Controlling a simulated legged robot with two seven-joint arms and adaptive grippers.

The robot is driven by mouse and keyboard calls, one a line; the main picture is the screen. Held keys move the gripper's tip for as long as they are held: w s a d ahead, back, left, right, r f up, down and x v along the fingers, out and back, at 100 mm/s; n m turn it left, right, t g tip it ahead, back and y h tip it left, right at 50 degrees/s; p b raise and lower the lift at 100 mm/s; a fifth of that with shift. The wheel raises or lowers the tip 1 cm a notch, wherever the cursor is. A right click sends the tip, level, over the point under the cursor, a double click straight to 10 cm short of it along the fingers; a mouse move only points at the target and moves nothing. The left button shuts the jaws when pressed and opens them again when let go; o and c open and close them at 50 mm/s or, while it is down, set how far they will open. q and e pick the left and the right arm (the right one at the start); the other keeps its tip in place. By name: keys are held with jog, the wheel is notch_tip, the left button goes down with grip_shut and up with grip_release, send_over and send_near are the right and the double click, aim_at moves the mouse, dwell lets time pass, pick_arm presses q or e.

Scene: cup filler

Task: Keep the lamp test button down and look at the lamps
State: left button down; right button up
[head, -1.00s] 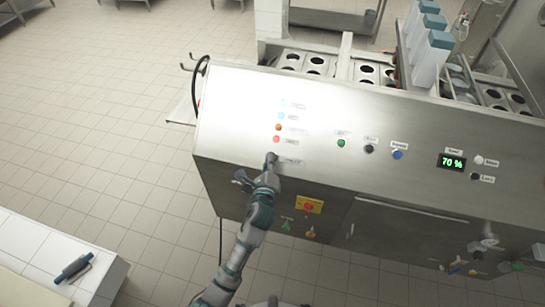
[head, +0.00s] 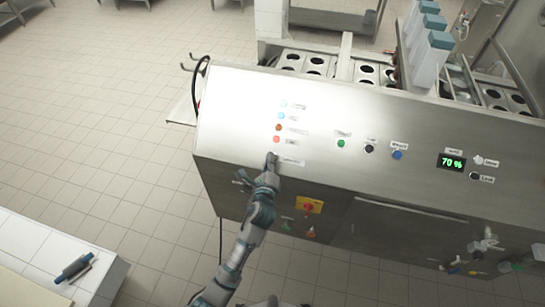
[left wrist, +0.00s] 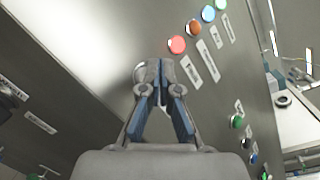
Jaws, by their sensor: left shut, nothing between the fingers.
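A column of lamps is on the sloped steel panel: green (head: 284,103), blue (head: 281,116), orange (head: 278,128) and red (head: 276,139). The tips (left wrist: 160,70) hide the spot beside the lowest label (head: 291,162). The lamp test button is not visible, so I cannot tell how far it is pressed.
A white counter (head: 40,240) stands at lower left.

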pick_arm(q)
jog(key=shift+w+f, duration=0.3)
jog(key=shift+f, duration=0.1)
dwell(0.8)
jog(key=shift+s+r+p, duration=0.55)
jog(key=shift+r+p, duration=0.1)
jog(key=shift+p, duration=0.2)
jog(key=s+r+p, duration=0.1)
jog(key=r+p, duration=0.1)
jog(key=s+a+r+p, duration=0.1)
jog(key=s+p, duration=0.1)
jog(key=p, duration=0.1)
jog(key=shift+s+r, duration=0.15)
jog(key=shift+r, duration=0.2)
dwell(0.4)
